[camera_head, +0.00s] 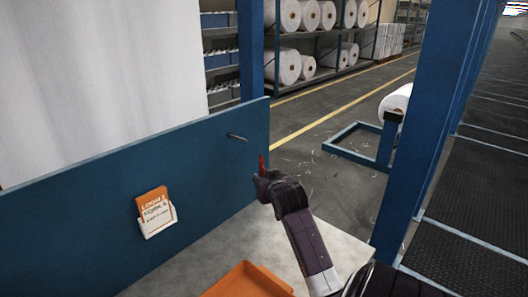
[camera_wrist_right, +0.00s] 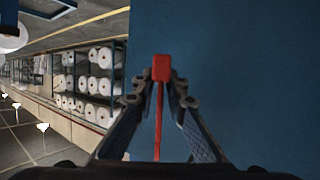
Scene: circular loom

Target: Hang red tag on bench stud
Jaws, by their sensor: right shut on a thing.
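The red tag (camera_head: 262,165) is held upright at the tip of my right gripper (camera_head: 263,179) in the head view. In the right wrist view the red tag (camera_wrist_right: 160,72) sits between the fingertips of my right gripper (camera_wrist_right: 160,88), which is shut on it. The metal stud (camera_head: 237,137) sticks out of the blue bench back panel (camera_head: 90,205), up and to the left of the tag in the head view. The tag appears apart from the stud. The stud is not visible in the right wrist view. My left gripper is not in view.
An orange tray (camera_head: 248,280) lies on the pale bench top (camera_head: 335,250). A holder with an orange and white card (camera_head: 155,212) is on the blue panel. A blue post (camera_head: 425,125) stands to the right of my arm. Racks of white rolls (camera_head: 290,66) stand far behind.

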